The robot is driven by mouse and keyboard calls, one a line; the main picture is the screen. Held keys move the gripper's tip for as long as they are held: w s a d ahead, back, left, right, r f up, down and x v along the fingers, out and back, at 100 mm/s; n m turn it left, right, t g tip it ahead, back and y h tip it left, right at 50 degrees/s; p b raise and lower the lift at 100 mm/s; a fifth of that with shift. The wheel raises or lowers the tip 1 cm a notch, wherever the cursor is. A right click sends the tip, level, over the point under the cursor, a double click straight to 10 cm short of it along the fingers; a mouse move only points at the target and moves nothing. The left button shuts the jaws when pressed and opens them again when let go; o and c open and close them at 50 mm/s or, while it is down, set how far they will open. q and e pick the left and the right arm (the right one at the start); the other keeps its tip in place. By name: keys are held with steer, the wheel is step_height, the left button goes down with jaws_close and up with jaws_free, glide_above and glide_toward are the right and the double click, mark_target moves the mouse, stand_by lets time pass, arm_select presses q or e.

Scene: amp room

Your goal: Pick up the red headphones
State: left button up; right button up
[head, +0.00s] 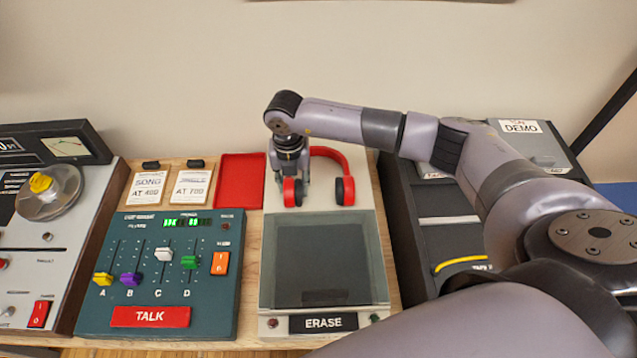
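The red headphones (346,167) lie on the light grey panel at the back of the unit marked ERASE. Their band arches towards the wall, and two red and black ear cups face the front. My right gripper (289,173) points down at the left ear cup and hides the left part of the band. Its fingers are small and partly lost against the dark cup, so I cannot tell whether they touch or grip it. My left gripper is not in view.
A teal mixer (196,250) with sliders stands left of the ERASE unit (381,275). A red tray (240,178) and two cards lie behind the mixer. A meter console (70,240) is at far left. A dark case (455,210) stands under my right arm.

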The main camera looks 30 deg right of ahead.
jaws_close()
stand_by(0.3)
step_height(320, 180, up, 20)
steer(key=b, duration=0.3)
stand_by(0.3)
